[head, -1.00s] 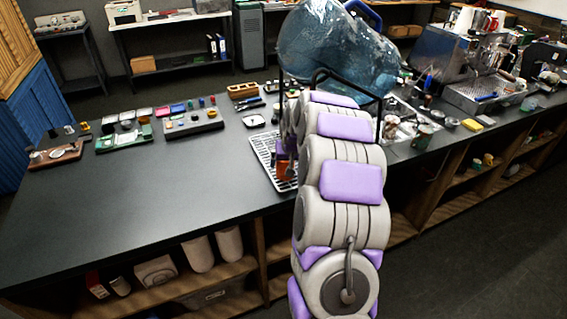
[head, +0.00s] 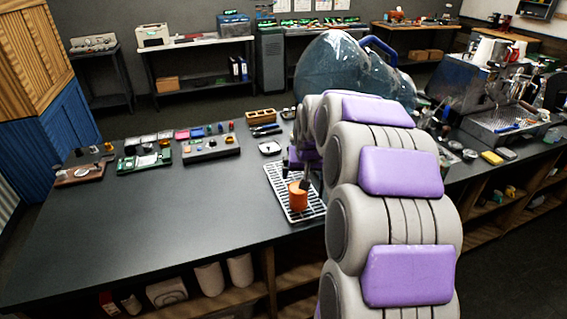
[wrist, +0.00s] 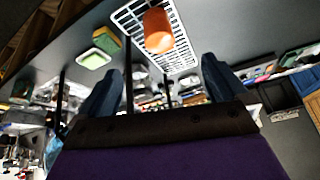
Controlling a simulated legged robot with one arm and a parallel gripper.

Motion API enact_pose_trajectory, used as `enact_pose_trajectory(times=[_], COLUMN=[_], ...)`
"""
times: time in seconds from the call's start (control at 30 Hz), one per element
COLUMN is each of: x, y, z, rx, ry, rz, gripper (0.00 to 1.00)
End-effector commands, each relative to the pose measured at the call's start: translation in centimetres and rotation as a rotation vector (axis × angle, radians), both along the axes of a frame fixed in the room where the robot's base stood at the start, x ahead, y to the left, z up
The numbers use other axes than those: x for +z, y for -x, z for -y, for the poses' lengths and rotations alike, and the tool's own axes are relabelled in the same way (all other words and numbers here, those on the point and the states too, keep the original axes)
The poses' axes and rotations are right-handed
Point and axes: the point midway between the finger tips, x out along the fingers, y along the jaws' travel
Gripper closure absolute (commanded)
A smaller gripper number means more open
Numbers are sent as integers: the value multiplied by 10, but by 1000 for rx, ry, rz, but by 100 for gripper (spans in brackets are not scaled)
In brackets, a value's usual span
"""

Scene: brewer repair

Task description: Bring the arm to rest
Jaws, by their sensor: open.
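My arm, grey with purple pads, reaches forward over the dark counter (head: 150,225) in the head view. In the wrist view my gripper (wrist: 160,85) is open, with its two dark blue fingers apart and nothing between them. In the head view the gripper end is mostly hidden behind my arm. An orange cup-like object (head: 298,194) stands on a white slotted tray (head: 279,178) near the gripper end. The orange object (wrist: 158,30) and the tray (wrist: 185,52) also show beyond the fingers in the wrist view, apart from them.
A large blue water jug (head: 335,68) stands behind my arm. An espresso machine (head: 470,80) is at the right. Small parts trays, including a green one (head: 145,161), lie at the back left. The counter's front left is clear.

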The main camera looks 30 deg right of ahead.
Motion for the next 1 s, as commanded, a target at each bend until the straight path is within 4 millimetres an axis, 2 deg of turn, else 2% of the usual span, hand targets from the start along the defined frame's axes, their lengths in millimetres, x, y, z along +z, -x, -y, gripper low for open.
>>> enact_pose_trajectory(times=[0.27,0.37,0.47,0.6,0.7,0.77,0.9,1.0], x=[4,4,6,6,3,0,-6,-12], y=[4,15,37,87,129,155,221,266], z=[-13,-35,-75,-140,-181,-202,-242,-259], rx=[11,49,112,216,284,322,406,457], ry=[1,-17,-38,-68,-82,-92,-106,-113], rz=[-7,-36,-87,-184,-261,-307,-411,-482], gripper=[1,1,1,1,1,1,1,1])
